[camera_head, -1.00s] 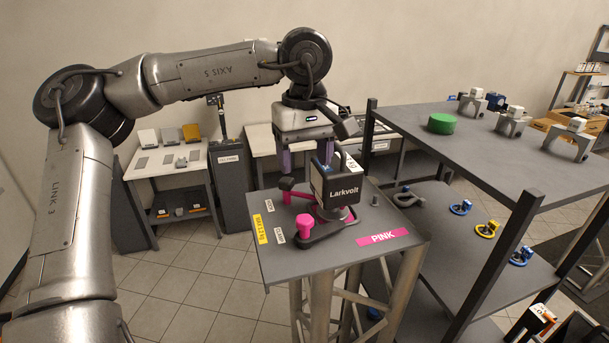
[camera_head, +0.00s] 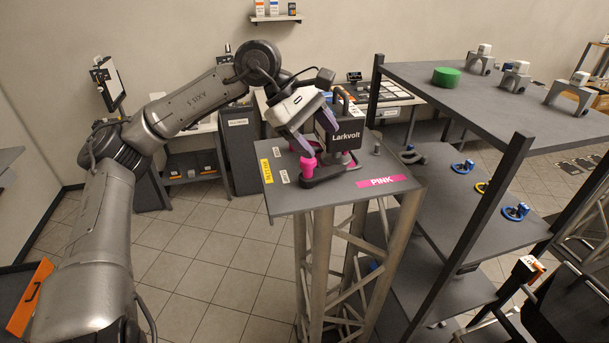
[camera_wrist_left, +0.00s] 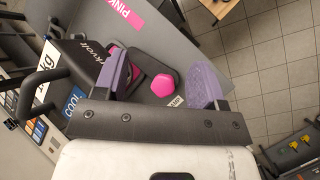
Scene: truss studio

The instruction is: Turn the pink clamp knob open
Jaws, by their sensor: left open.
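The pink clamp knob (camera_head: 308,166) stands upright on a dark clamp plate on the grey stand top (camera_head: 350,193), beside the black Larkvolt box (camera_head: 346,140). My left gripper (camera_head: 318,140) is open and tilted, coming down at the knob from above and left. In the left wrist view the knob (camera_wrist_left: 163,84) lies between the two purple fingers (camera_wrist_left: 160,76), with visible space on both sides. The fingers hold nothing. The Larkvolt box (camera_wrist_left: 85,65) is close beside one finger. My right gripper is not in view.
A pink PINK label (camera_head: 381,181) and a yellow label (camera_head: 266,171) mark the stand top. A grey pin (camera_head: 377,150) stands behind the box. A dark shelf rack (camera_head: 505,165) with blue and yellow ringed parts and a green disc (camera_head: 446,76) stands right. Open floor lies left.

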